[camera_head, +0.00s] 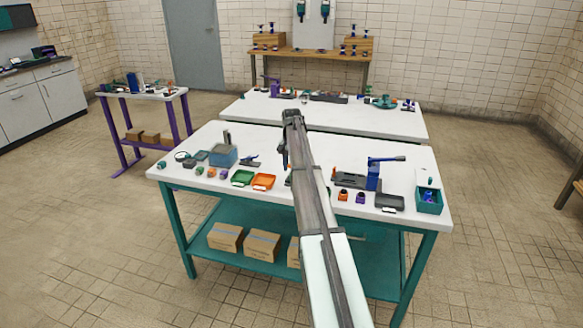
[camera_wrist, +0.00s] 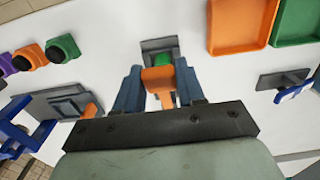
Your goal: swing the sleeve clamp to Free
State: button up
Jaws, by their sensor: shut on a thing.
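My gripper (camera_wrist: 158,88) points down at the white tabletop, with its two blue-grey fingers on either side of an orange piece (camera_wrist: 158,76). It is shut on this piece. Just beyond the fingertips a green part (camera_wrist: 160,60) sits in a small dark grey holder (camera_wrist: 158,44). This looks like the sleeve clamp, with the orange piece as its lever, but no Free marking is readable. In the head view my gripper (camera_head: 284,155) is small and dark, and my arm hides most of the clamp.
On the table, an orange tray (camera_head: 263,181) and a green tray (camera_head: 243,177) lie left of my arm. A blue lever device (camera_head: 373,176) stands to the right on a grey base. Small orange (camera_head: 342,195) and purple (camera_head: 361,198) pieces lie before it.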

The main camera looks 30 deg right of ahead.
jog(key=shift+w+d+r, duration=0.3)
jog(key=shift+d+r, duration=0.05)
jog(key=shift+r, duration=0.3)
jog(key=shift+w+d+r, duration=0.3)
jog(key=shift+r, duration=0.3)
jog(key=shift+w+d+r, duration=1)
jog(key=shift+w+d, duration=0.1)
dwell(0.9)
jog(key=o, duration=1.4)
jog(key=shift+r, duration=0.1)
jog(key=shift+r, duration=3.4)
jog(key=shift+s+a, duration=0.1)
